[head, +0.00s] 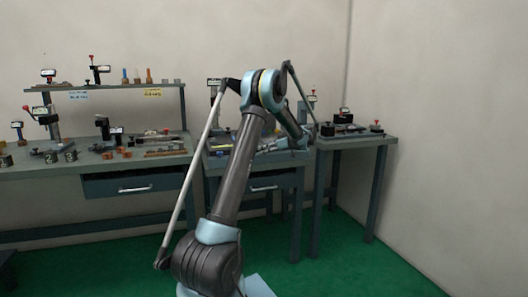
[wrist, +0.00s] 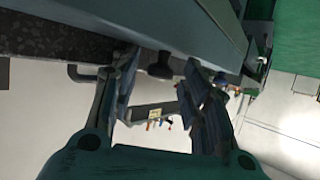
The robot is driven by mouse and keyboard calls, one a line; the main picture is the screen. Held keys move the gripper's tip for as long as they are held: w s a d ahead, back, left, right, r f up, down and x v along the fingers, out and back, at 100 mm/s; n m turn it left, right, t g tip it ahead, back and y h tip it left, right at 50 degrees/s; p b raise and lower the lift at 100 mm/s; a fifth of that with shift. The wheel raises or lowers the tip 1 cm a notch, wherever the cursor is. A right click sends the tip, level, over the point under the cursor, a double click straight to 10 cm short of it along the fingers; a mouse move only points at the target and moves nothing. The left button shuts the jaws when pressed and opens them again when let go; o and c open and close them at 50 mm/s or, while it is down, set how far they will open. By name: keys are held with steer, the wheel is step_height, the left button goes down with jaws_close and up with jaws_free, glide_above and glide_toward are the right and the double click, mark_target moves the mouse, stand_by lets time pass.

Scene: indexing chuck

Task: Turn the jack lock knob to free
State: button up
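My gripper (wrist: 158,84) is open in the wrist view, with one finger on each side of the picture's middle. A small dark knob (wrist: 160,67) shows between and just beyond the fingertips, below a grey-blue edge. No finger is clearly touching it. I cannot tell for certain that it is the jack lock knob, and no free or locked marking is readable. In the head view my arm reaches to the middle bench (head: 262,182), where the gripper is small and partly hidden by the arm. The knob cannot be picked out there.
The wrist picture is upside down, with green floor at top right. A dark speckled slab (wrist: 60,40) lies at upper left. In the head view a long bench (head: 50,178) with a tool shelf (head: 110,87) stands left. A smaller table (head: 357,140) with dark fixtures stands right.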

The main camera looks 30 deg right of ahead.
steer(key=v, duration=1.2)
steer(key=shift+w, duration=0.15)
stand_by(0.4)
